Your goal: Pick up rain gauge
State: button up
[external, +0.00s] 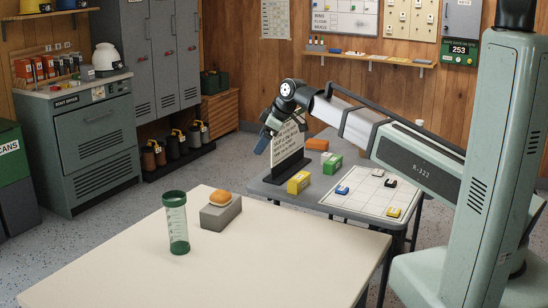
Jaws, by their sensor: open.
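The rain gauge (177,224) is a clear cylinder with a green rim, a green base and scale marks. It stands upright on the cream table, left of a grey block (220,213) with a bread-like orange-brown item (220,198) on it. My gripper (262,143) is at the end of my arm, in front of a sign with writing (289,146) over the grey table. It is up and to the right of the gauge, well apart from it. The gripper is open and small in the picture; nothing shows between its fingers.
The cream table (290,262) has wide free room around the gauge. The grey table (268,187) behind holds the sign on a dark stand, yellow (299,182) and green (332,162) boxes, an orange item (317,144) and a white grid sheet (365,207) with small blocks.

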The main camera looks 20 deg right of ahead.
jog(key=s+a+r+n+g+y, duration=0.1)
jog(key=s+a+n+g, duration=0.2)
jog(key=s+a, duration=1)
jog(key=n+g, duration=0.1)
send_near(168, 224)
jog(key=shift+y, duration=0.3)
jog(key=x, duration=0.4)
jog(key=w+x, duration=0.1)
jog(key=shift+w+d+f, duration=0.1)
jog(key=shift+d+f, duration=0.1)
jog(key=shift+f, duration=0.35)
jog(key=shift+c, duration=0.2)
jog(key=c, duration=1.4)
